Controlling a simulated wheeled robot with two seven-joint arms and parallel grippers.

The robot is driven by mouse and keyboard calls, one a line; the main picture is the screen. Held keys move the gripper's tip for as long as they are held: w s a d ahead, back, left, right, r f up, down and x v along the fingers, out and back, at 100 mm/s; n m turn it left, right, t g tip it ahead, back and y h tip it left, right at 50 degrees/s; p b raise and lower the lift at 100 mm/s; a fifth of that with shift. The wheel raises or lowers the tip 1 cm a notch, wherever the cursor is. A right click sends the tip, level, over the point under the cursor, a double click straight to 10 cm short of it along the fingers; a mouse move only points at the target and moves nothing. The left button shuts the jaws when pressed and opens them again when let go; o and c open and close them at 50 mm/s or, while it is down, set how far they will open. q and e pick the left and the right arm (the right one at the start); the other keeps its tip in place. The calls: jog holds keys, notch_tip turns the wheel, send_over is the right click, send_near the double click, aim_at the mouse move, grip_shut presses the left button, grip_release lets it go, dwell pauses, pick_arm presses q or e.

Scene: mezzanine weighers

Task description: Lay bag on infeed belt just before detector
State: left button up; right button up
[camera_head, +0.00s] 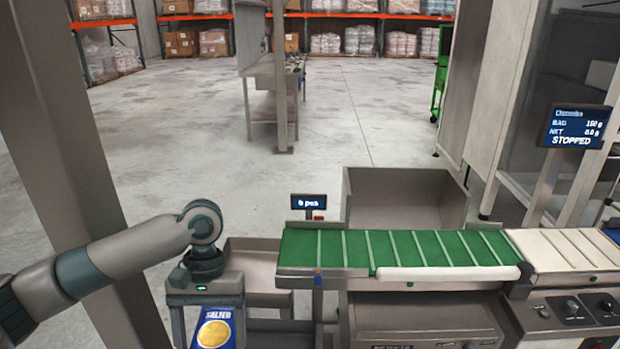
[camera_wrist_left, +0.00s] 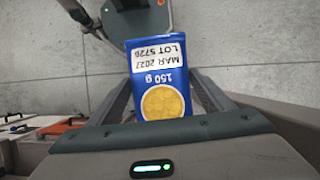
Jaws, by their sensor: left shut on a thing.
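A blue bag (camera_head: 214,333) marked "SALTED" with a yellow round picture hangs in my left gripper (camera_head: 207,312), in the lower left of the head view. In the left wrist view the bag (camera_wrist_left: 160,85) sits between the two fingers of the left gripper (camera_wrist_left: 160,100), which is shut on it. The green infeed belt (camera_head: 395,249) with pale cross bars lies to the right of the gripper, apart from the bag. A cream belt (camera_head: 565,248) continues at its right end. I cannot identify the detector with certainty. My right gripper is not in view.
A small display (camera_head: 308,202) stands at the belt's left end. A grey open bin (camera_head: 405,197) stands behind the belt, and a grey tray (camera_head: 258,268) left of it. A screen (camera_head: 575,126) reads "STOPPED". A thick post (camera_head: 75,140) rises at left.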

pick_arm(q)
jog(key=shift+s+a+r, duration=0.25)
jog(key=shift+s+a, duration=0.3)
jog(key=shift+a, duration=0.1)
jog(key=shift+s+a+r, duration=0.2)
jog(key=shift+s+a, duration=0.35)
jog(key=shift+a, duration=0.05)
jog(key=shift+w+d, duration=0.1)
